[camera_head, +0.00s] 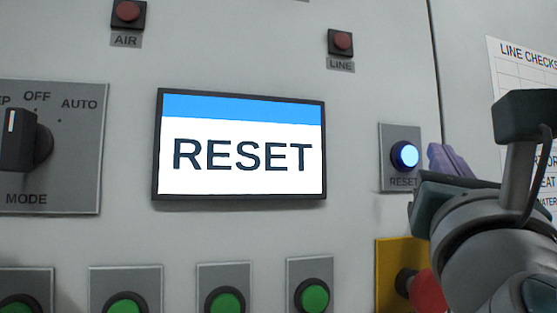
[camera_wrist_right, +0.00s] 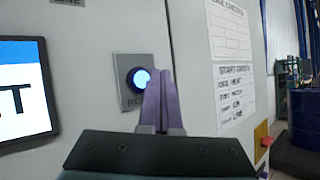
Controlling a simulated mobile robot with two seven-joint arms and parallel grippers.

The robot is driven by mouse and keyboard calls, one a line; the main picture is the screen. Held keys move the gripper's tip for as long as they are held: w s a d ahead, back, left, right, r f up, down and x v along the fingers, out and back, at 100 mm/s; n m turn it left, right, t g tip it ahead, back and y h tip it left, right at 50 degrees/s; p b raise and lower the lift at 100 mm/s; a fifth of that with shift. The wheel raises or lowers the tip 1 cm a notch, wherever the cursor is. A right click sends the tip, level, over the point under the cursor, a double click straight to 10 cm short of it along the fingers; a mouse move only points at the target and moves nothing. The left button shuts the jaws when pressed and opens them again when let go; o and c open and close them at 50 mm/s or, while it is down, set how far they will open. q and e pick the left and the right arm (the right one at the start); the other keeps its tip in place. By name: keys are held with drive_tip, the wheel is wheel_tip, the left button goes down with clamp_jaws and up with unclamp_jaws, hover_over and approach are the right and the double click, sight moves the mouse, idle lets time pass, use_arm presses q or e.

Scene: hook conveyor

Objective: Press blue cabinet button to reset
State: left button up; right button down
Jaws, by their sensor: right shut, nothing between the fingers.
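The blue button (camera_head: 404,156) is lit and sits on a grey plate labelled RESET on the cabinet front. It also shows in the right wrist view (camera_wrist_right: 139,79), just left of the fingertips. My right gripper (camera_head: 437,153) is shut and empty, with its purple fingers just right of the button in the head view. The fingers (camera_wrist_right: 163,75) point toward the cabinet in the right wrist view. I cannot tell whether they touch the panel, but the button's face is uncovered. My left gripper is not in view.
A screen (camera_head: 240,146) reads RESET. The mode knob (camera_head: 22,140) is at far left. Green buttons (camera_head: 314,296) line the bottom. A red stop button (camera_head: 428,290) on a yellow plate is below the blue button, partly behind my right arm. Check sheets (camera_wrist_right: 231,85) hang to the right.

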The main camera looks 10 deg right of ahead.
sight(417, 151)
drive_tip(key=shift+w, duration=0.75)
idle(1.4)
drive_tip(key=shift+w+a, duration=0.1)
drive_tip(key=shift+w+b, duration=0.3)
drive_tip(key=shift+w, duration=0.4)
idle(0.6)
drive_tip(key=shift+s, duration=0.1)
idle(0.4)
drive_tip(key=shift+s, duration=0.7)
